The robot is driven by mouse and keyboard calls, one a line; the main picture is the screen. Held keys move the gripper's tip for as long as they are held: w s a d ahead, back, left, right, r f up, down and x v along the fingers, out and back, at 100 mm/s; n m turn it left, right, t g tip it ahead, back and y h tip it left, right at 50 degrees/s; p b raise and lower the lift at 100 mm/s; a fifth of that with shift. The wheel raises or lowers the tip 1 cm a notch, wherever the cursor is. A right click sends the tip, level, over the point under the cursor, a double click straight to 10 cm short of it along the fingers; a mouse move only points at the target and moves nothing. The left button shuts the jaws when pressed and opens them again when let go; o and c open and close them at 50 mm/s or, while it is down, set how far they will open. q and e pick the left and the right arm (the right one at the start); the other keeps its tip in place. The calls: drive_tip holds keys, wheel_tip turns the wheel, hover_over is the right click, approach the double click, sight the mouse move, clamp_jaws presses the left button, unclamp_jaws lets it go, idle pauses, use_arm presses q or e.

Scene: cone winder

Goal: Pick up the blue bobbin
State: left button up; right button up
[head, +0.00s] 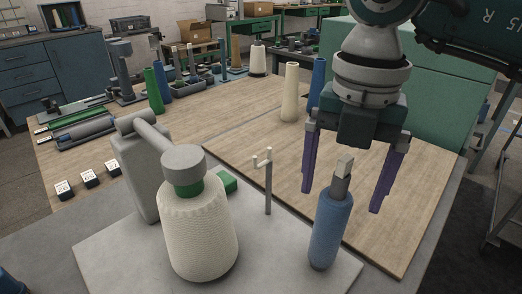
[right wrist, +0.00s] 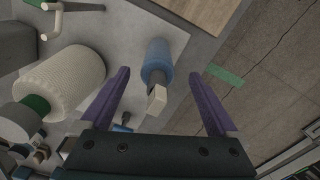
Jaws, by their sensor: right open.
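The blue bobbin (head: 330,232) stands upright on a grey spindle with a pale square tip, at the front right of the grey machine base (head: 108,262). My right gripper (head: 342,200) is open above it, its two purple fingers on either side of the spindle tip in the head view. In the right wrist view the blue bobbin (right wrist: 157,60) lies between and beyond the open fingers (right wrist: 160,72), with the spindle tip nearest the palm. The fingers do not appear to touch it. My left gripper does not show.
A large cream yarn cone (head: 198,230) stands left of the bobbin, with a thin hooked post (head: 268,182) between them. A cream tube (head: 290,92) and a blue tube (head: 317,84) stand behind on the wooden table (head: 240,125). Small numbered blocks (head: 88,180) sit at the left.

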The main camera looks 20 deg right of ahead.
sight(335, 203)
wheel_tip(335, 203, down, 4)
drive_tip(key=shift+w+a, duration=0.1)
drive_tip(key=c, duration=1.2)
drive_tip(key=shift+c, duration=0.4)
drive_tip(key=shift+r, duration=0.15)
